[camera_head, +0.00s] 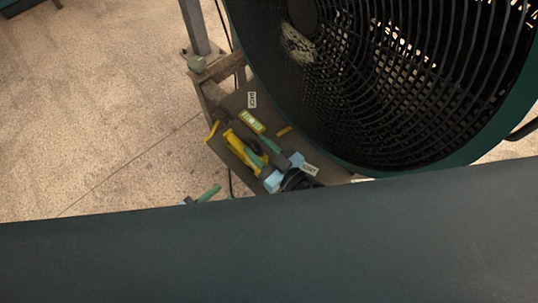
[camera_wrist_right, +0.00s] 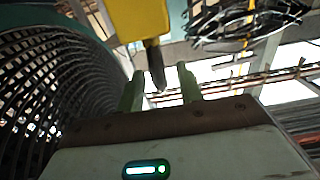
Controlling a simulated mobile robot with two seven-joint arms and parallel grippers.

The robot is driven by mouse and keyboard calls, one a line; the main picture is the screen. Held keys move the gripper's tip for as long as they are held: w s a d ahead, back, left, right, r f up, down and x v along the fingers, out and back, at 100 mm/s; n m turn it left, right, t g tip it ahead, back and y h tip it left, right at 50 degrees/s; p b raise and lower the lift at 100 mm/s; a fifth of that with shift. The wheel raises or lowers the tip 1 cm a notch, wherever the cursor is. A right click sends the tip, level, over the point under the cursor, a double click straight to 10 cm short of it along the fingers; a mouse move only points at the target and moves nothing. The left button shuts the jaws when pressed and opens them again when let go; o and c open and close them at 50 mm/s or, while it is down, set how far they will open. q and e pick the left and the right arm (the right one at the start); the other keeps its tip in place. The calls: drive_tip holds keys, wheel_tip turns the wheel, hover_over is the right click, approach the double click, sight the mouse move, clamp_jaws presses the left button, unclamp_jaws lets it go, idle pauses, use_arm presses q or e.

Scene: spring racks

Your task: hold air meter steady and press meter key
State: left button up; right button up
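A yellow device, which seems to be the air meter (camera_head: 240,149), is over the small brown stand in the head view. A yellow body with a dark narrow tip (camera_wrist_right: 155,66) fills the top of the right wrist view. My right gripper (camera_head: 262,150) has its green fingers beside the yellow device. In the wrist view my right gripper (camera_wrist_right: 161,84) has its fingers well apart, with the dark tip between them and no visible contact. My left gripper (camera_head: 207,194) shows only a green finger and a bit of light blue; the rest is hidden. I cannot make out the meter key.
A large caged fan (camera_head: 385,80) fills the upper right, close behind the stand (camera_head: 212,92). A yellow-green label (camera_head: 252,122) and small white tags lie nearby. A dark slab covers the bottom of the head view. Speckled floor (camera_head: 90,110) is clear at left.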

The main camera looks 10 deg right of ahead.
drive_tip(key=shift+w+a, duration=0.3)
drive_tip(key=shift+w, duration=0.05)
clamp_jaws()
use_arm(q)
clamp_jaws()
idle(1.7)
